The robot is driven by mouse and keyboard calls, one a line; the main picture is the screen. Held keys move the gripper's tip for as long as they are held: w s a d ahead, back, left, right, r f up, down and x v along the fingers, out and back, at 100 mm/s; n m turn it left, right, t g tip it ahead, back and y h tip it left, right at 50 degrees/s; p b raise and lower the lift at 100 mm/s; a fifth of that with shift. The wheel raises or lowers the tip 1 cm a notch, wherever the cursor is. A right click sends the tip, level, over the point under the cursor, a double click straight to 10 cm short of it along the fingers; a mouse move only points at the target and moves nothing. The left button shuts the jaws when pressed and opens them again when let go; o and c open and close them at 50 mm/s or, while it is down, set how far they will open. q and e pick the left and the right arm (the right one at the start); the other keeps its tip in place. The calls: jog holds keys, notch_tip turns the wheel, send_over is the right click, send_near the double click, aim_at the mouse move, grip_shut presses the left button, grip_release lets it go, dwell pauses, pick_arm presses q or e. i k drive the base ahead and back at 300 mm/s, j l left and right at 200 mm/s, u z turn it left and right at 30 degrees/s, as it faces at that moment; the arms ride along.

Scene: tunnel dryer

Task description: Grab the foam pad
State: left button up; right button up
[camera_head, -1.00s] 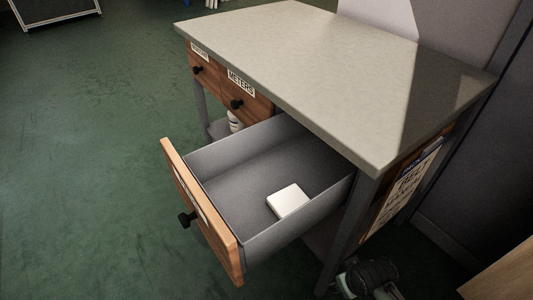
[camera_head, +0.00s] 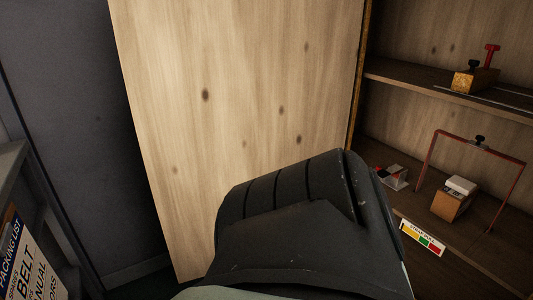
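A small white pad-like piece (camera_head: 461,185) rests on top of a wooden block (camera_head: 450,206) on the lower shelf at the right. I cannot tell whether it is the foam pad. The open drawer with a flat white square piece, seen earlier, is out of view now. Neither of my grippers shows. A large dark part of my own arm fills the bottom middle and hides what is behind it.
A thin red frame (camera_head: 480,148) stands around the block. A small red, black and white item (camera_head: 391,175) is to its left. A colored label (camera_head: 422,238) is on the shelf front. The upper shelf holds another block (camera_head: 475,80). A tall wooden panel (camera_head: 240,100) stands left of the shelves.

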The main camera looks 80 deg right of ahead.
aim_at(456, 182)
jog(key=k+j+z, duration=0.1)
jog(key=z, duration=1.65)
jog(key=i+j+z, duration=0.15)
jog(key=z, duration=1.55)
